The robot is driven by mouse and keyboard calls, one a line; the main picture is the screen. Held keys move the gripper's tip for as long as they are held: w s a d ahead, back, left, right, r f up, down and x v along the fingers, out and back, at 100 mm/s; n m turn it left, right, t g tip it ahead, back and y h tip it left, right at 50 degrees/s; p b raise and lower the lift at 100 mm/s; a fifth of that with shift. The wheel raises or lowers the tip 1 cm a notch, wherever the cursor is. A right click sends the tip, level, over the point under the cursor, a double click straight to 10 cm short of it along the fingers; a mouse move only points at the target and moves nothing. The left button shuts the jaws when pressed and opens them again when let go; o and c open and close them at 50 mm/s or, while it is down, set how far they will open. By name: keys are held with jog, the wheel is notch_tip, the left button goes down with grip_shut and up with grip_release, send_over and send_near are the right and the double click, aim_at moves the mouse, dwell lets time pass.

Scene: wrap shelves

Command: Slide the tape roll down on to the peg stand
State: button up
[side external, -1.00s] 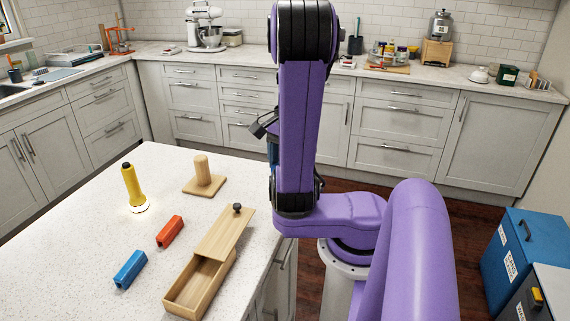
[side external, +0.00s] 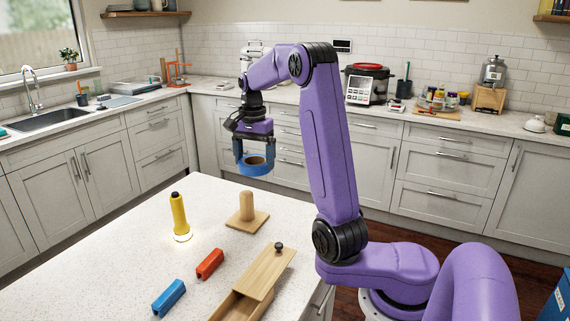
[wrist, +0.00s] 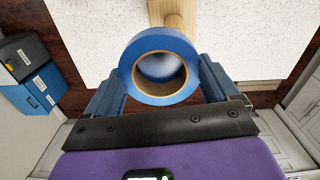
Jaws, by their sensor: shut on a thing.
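The tape roll (side external: 256,169) is blue with a brown core. My gripper (side external: 255,160) is shut on it, with a finger on either side, and holds it in the air above and slightly right of the peg stand. The peg stand (side external: 247,219) is a round wooden peg upright on a square wooden base on the white table. In the wrist view the tape roll (wrist: 135,67) is between the fingers, its hole facing the camera.
On the table, a yellow flashlight (side external: 179,215) stands left of the peg stand. An orange block (side external: 210,264), a blue block (side external: 168,298) and a wooden box with a partly open sliding lid (side external: 268,272) lie nearer. The table around the peg is clear.

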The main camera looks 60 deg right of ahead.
aim_at(244, 160)
jog(key=shift+w+a+f+n, duration=0.15)
jog(key=shift+w+a, duration=0.1)
jog(key=shift+w, duration=0.5)
jog(key=shift+w+a+n, duration=0.15)
jog(key=shift+w+a, duration=0.05)
jog(key=shift+w, duration=0.55)
jog(key=shift+f, duration=2.9)
jog(key=shift+f, duration=4.9)
